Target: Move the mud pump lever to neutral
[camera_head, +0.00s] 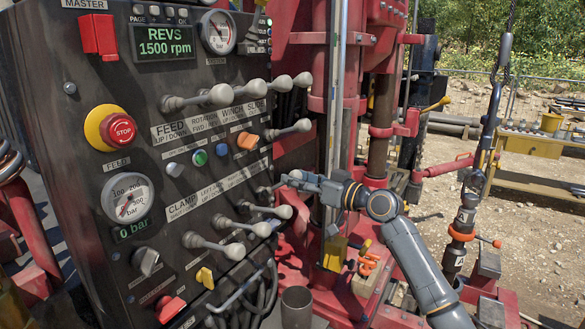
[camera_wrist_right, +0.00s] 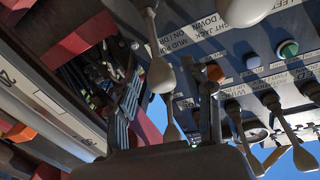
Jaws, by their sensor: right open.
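The mud pump lever (camera_head: 264,189) is at the right end of the lower lever row on the dark control panel. In the head view its stem shows and its knob is largely hidden at my right gripper (camera_head: 297,181). In the right wrist view the lever's pale knob (camera_wrist_right: 160,75) hangs below the MUD PUMP label (camera_wrist_right: 176,42). My right gripper (camera_wrist_right: 165,108) is open, with one finger to each side of the knob's line. I cannot tell whether either finger touches it. My left gripper is out of view.
Neighbouring lower levers (camera_head: 283,212) stand close to the left of my right gripper. Upper levers (camera_head: 285,128) and an orange knob (camera_head: 247,140) are above it. The red rig mast (camera_head: 380,110) stands behind my right arm. A hanging hook chain (camera_head: 489,125) is at right.

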